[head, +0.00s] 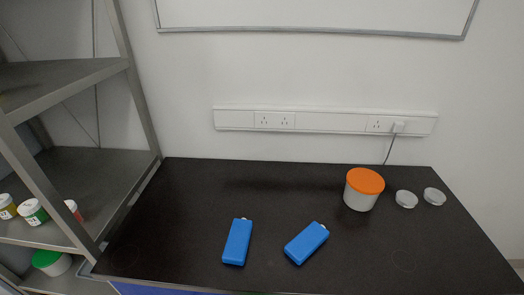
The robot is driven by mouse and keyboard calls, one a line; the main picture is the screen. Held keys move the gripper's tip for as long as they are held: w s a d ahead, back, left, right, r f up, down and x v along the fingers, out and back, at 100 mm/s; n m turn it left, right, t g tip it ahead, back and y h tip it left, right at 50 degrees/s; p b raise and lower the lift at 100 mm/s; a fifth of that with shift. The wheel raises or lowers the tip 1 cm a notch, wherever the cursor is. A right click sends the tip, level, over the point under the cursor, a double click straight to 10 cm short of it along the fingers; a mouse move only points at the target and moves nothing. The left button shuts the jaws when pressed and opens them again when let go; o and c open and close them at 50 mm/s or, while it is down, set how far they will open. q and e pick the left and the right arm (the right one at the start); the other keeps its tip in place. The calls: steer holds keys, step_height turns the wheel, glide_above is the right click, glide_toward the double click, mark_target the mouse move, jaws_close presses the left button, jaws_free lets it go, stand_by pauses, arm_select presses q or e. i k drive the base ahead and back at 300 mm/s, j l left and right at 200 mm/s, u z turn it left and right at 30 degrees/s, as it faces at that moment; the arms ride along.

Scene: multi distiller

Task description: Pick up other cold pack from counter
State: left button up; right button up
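Two blue cold packs lie flat on the black counter (180,215), towards its front edge. The left cold pack (237,242) points nearly straight away from me. The right cold pack (306,243) lies at a slant, its white-capped end towards the upper right. A gap of bare counter separates them. Neither of my grippers shows in the head view, and nothing touches the packs.
A white tub with an orange lid (364,188) stands at the back right. Two small clear-grey round items (406,199) (434,196) lie to its right. A metal shelf rack (75,160) with several jars borders the counter on the left. The counter's back left is clear.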

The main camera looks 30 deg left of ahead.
mark_target(235, 251)
steer(key=u, duration=1.2)
